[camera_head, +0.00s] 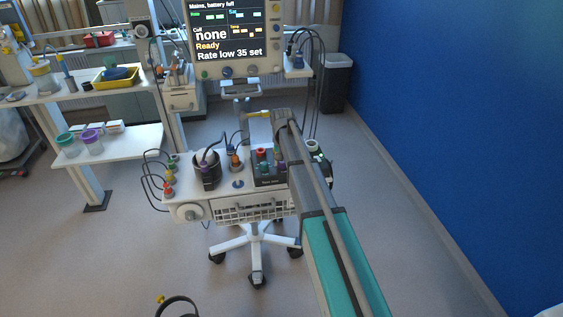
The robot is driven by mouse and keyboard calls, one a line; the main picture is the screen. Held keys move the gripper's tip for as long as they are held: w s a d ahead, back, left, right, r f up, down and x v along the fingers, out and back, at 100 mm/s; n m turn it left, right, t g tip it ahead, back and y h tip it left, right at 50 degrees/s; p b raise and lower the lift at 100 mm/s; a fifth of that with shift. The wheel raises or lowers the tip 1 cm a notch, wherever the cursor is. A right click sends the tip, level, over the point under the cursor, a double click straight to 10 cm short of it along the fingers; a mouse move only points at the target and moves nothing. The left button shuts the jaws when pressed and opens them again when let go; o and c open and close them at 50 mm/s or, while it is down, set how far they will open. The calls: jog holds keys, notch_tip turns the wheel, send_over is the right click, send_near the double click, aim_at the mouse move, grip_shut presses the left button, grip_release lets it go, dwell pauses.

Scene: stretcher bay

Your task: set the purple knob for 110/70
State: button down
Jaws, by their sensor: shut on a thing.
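A dark box (268,181) with red, green and purple knobs stands on the white cart top. The purple knob (281,166) is at its right side, small and partly covered. My arm reaches in from the lower right, and its wrist is above the box. My gripper (279,157) points down at the purple knob and appears shut on it; the fingers are small and partly hidden by the arm. The knob's pointer and scale cannot be read. The monitor screen (232,30) above reads "none", "Ready" and "Rate low 35 set".
A black holder (206,171) with cables and a blue-based post (237,164) stand left of the box. Colored connectors with loose cables (169,178) sit at the cart's left end. A side table (75,92) is at left, a blue wall (450,120) at right. Front floor is mostly clear.

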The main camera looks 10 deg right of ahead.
jog(key=shift+m, duration=0.4)
jog(key=shift+c, duration=1.5)
grip_release()
jog(key=shift+s, duration=0.1)
jog(key=s+n, duration=0.3)
jog(key=s, duration=2.6)
jog(key=shift+a+n, duration=0.15)
jog(key=shift+n, duration=0.15)
